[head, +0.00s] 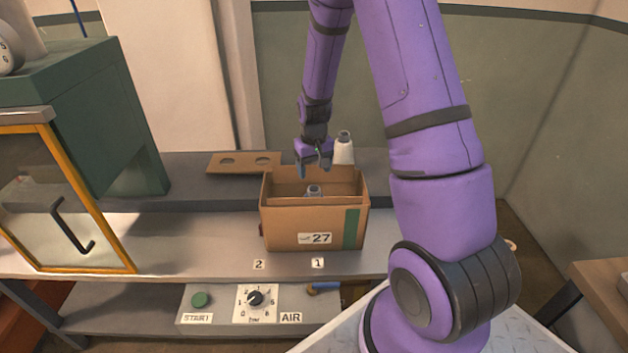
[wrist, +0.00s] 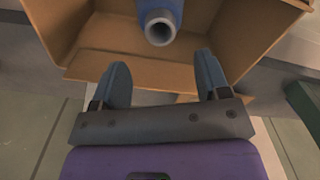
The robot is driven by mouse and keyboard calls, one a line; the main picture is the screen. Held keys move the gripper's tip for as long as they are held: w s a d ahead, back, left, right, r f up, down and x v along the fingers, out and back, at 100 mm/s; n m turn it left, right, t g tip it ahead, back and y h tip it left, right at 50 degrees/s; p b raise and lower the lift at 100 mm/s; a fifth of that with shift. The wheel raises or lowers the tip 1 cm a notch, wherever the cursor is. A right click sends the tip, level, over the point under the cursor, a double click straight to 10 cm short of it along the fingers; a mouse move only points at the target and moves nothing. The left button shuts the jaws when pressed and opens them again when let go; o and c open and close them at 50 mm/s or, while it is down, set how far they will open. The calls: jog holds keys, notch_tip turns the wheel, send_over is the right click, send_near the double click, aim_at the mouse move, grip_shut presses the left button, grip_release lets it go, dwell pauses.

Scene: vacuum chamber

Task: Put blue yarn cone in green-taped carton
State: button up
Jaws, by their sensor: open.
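The cardboard carton (head: 288,232) with a green tape strip on its front right stands open on the bench, marked 27. The blue yarn cone (wrist: 176,8) is inside it in the wrist view, its grey tube end towards the camera. In the head view only the cone's top (head: 313,190) shows above the front wall; its base is hidden. My gripper (head: 315,168) is over the carton's back part. In the wrist view my gripper (wrist: 162,70) is open with nothing between its fingers, and the cone's tube end is apart from and beyond the fingertips.
A white cone (head: 343,150) stands behind the carton. A flat cardboard piece with two holes (head: 240,162) lies behind left. A green cabinet with a yellow-framed glass door (head: 70,215) stands left. A control panel (head: 255,305) is below the bench front.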

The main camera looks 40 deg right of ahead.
jog(key=s+a+r+n+t, duration=0.1)
jog(key=s+a+r, duration=0.35)
jog(key=r, duration=0.75)
jog(key=s+a+r+t, duration=0.25)
jog(key=s+r, duration=0.25)
jog(key=r, duration=0.8)
jog(key=s+a+r+t, duration=0.1)
jog(key=s+a+r, duration=0.2)
jog(key=s, duration=0.5)
jog(key=s+a+r+n, duration=0.1)
jog(key=s+r, duration=0.3)
jog(key=s, duration=0.5)
jog(key=shift+s+a+r+t, duration=0.15)
jog(key=shift+a+r+t, duration=0.2)
jog(key=shift+a, duration=0.55)
jog(key=shift+c, duration=0.2)
